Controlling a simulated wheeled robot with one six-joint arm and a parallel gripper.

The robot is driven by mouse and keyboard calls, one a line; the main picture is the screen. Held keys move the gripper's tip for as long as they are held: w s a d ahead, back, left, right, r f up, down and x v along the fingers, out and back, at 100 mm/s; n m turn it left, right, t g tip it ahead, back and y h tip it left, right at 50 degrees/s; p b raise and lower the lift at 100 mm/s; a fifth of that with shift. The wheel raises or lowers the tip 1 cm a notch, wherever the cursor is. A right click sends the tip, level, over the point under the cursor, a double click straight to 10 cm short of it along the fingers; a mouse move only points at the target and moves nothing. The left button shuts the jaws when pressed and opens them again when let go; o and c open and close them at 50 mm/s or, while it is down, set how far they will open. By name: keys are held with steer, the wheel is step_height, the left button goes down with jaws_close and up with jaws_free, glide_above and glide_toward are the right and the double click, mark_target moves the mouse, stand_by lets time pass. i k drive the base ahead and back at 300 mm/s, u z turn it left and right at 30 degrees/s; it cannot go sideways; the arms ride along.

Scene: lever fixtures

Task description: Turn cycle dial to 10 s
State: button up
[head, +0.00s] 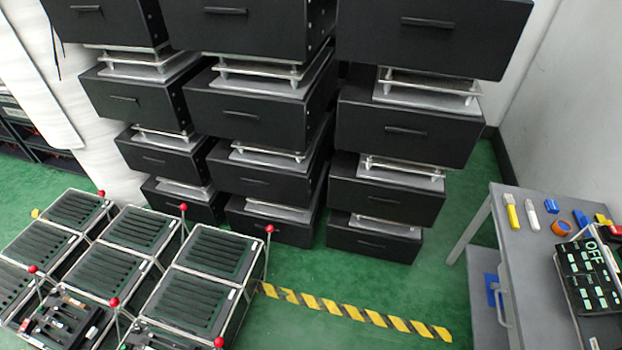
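No cycle dial can be made out in the head view. A black panel (588,278) with white "OFF" lettering and several small pale-green marked fields is at the right edge, on or against a grey table; its markings are too small to read. Several metal-framed lever fixtures (205,250) with slotted dark tops stand at the lower left. Their upright levers end in red balls (270,229). My gripper is not in view.
Stacks of black drawer boxes (265,115) fill the back. The grey table (520,240) at right holds a yellow-handled tool (511,211), orange tape (562,227) and small blue items. Green floor (400,290) with a yellow-black stripe (350,312) lies open between fixtures and table.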

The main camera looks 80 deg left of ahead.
mark_target(56, 294)
steer(key=u, duration=2.2)
steer(key=k, duration=1.1)
steer(key=u, duration=2.7)
steer(key=i, duration=1.05)
steer(key=u, duration=0.65)
steer(key=i, duration=1)
steer(key=z, duration=0.1)
